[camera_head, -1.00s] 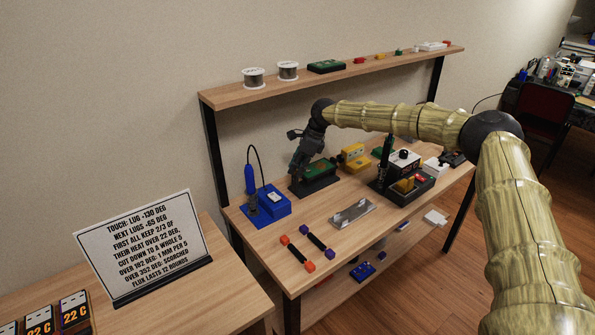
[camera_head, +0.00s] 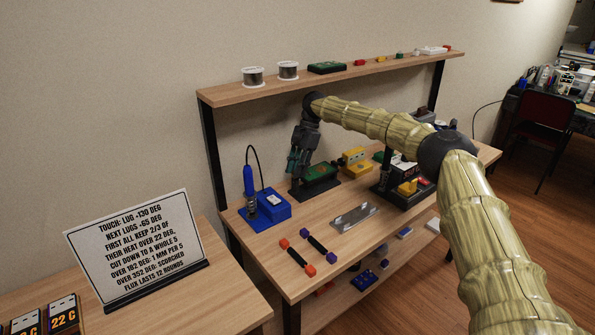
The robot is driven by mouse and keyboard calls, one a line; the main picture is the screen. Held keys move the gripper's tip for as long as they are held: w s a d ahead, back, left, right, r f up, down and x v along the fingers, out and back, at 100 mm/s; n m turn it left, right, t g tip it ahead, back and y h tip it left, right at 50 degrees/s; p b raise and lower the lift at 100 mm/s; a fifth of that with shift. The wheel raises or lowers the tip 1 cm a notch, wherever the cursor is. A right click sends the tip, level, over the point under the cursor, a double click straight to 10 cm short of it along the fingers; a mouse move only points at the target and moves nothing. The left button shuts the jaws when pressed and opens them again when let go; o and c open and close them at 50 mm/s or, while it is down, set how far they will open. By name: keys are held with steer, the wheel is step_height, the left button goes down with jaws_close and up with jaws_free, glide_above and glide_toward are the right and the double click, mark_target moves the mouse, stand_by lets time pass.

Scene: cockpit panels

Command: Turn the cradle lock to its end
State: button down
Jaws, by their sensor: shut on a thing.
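The cradle (camera_head: 322,186) is a dark stand on the workbench, holding a green board (camera_head: 321,171). My gripper (camera_head: 297,168) points down at the cradle's left end, close against it. Its jaws are shut on the cradle lock there. The lock is hidden by the fingers and too small to make out, so its angle cannot be told.
A blue soldering station (camera_head: 272,205) stands left of the cradle, and a yellow device (camera_head: 354,159) behind right. A metal tray (camera_head: 354,216) and two tools with orange (camera_head: 297,257) and purple (camera_head: 319,244) ends lie in front. A shelf (camera_head: 300,82) runs above.

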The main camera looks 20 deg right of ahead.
steer(key=shift+w+r+n, duration=0.1)
steer(key=shift+r+n, duration=0.05)
steer(key=shift+n, duration=0.35)
steer(key=c, duration=1.2)
jaws_free()
